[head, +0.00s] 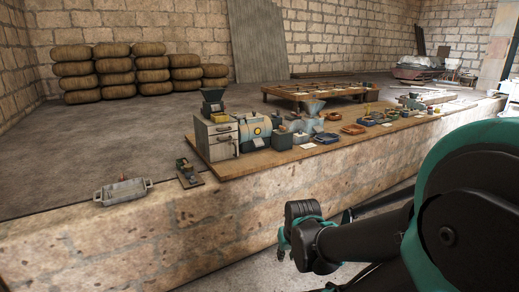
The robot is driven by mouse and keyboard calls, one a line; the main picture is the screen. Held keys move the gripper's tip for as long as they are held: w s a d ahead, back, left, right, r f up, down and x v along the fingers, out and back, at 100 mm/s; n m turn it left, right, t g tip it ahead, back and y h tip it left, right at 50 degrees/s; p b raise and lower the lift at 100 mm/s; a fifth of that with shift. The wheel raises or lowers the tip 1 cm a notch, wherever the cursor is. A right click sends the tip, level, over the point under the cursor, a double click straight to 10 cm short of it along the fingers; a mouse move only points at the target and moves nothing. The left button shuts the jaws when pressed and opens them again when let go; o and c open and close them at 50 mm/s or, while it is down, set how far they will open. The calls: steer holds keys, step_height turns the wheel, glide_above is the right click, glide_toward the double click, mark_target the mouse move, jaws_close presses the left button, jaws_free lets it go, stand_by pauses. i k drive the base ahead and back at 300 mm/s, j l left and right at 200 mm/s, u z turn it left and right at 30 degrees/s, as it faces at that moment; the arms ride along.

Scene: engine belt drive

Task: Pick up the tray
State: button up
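A grey metal tray (123,192) with a handle at each end sits on the stone ledge at the left of the head view, close to the ledge's front edge. Something small stands up from its far rim; it is too small to make out. My arm reaches in from the right, in front of the ledge. My gripper (283,243) seems to be the small dark part at the arm's far end, below the ledge top and well to the right of the tray, apart from it. Its fingers are too small to judge.
A small device on a dark base (188,173) stands just right of the tray. A wooden board (245,163) carries a drawer cabinet (217,139) and many small parts. Stacked sacks (117,85) stand at the back wall. The ledge left of and behind the tray is clear.

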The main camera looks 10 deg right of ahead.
mark_target(352, 129)
steer(key=i+l+z, duration=0.2)
steer(key=i+z, duration=0.25)
steer(key=i, duration=0.2)
steer(key=i+z, duration=0.4)
steer(key=i, duration=0.25)
steer(key=i+j+z, duration=0.25)
steer(key=i+z, duration=0.2)
steer(key=i, duration=0.2)
steer(key=i+l, duration=0.15)
steer(key=i, duration=0.4)
steer(key=i+l, duration=0.15)
steer(key=i, duration=0.4)
steer(key=j+u, duration=0.05)
